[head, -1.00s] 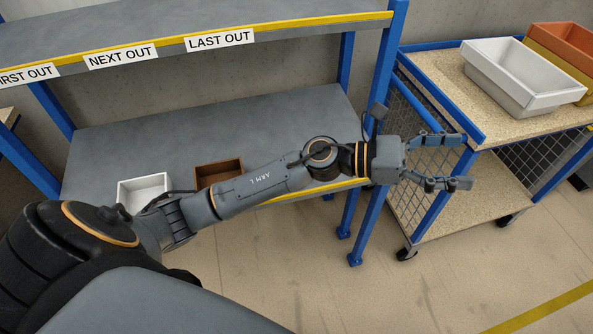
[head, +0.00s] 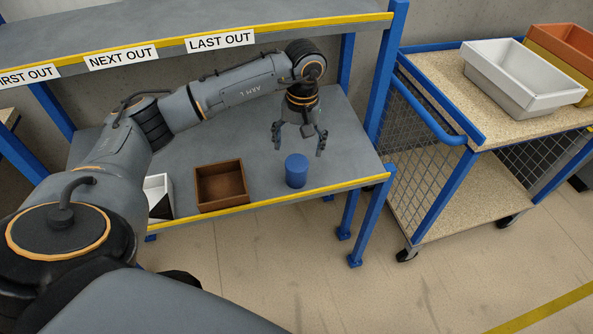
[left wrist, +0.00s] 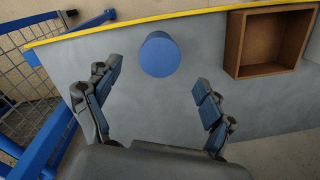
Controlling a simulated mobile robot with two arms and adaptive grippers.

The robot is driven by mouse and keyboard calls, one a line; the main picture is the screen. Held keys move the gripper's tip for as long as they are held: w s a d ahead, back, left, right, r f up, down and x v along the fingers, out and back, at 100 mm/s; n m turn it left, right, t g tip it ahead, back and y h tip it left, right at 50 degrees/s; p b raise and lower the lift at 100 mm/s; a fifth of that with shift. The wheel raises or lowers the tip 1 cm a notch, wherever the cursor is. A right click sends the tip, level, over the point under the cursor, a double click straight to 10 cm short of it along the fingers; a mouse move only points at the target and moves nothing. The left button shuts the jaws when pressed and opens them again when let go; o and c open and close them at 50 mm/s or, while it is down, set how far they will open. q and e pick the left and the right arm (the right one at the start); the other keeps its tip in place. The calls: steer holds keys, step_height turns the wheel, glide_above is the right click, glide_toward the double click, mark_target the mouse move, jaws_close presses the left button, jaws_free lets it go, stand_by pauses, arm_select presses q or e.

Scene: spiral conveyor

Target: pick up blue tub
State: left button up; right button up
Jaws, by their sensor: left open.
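The blue tub (head: 296,171) is a small upright cylinder on the grey lower shelf, near its front yellow edge and its right end. It also shows in the left wrist view (left wrist: 159,55), at the top between the fingers' line of reach. My left gripper (head: 299,147) points down above the shelf, just behind the tub. It is open and empty, and in the left wrist view its two fingers (left wrist: 160,92) are spread apart with the tub beyond their tips. My right gripper is not in view.
A brown box (head: 222,187) stands left of the tub, also in the left wrist view (left wrist: 268,42). A white box (head: 158,197) is further left. The upper shelf (head: 225,28) overhangs behind my arm. A trolley (head: 470,135) with bins (head: 520,80) stands right.

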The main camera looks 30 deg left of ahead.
mark_target(297, 161)
arm_select(q)
step_height(297, 161, down, 4)
steer(key=shift+a+r, duration=0.1)
steer(key=shift+r, duration=0.1)
steer(key=shift+w+a+f+p, duration=0.15)
steer(key=shift+f+p, duration=0.15)
steer(key=shift+f, duration=1.05)
steer(key=shift+w+a+f+p, duration=0.1)
steer(key=shift+f+p, duration=0.15)
steer(key=shift+f, duration=1.1)
steer(key=shift+s, duration=0.1)
steer(key=shift+c, duration=0.4)
steer(key=c, duration=1.3)
steer(key=shift+r, duration=0.15)
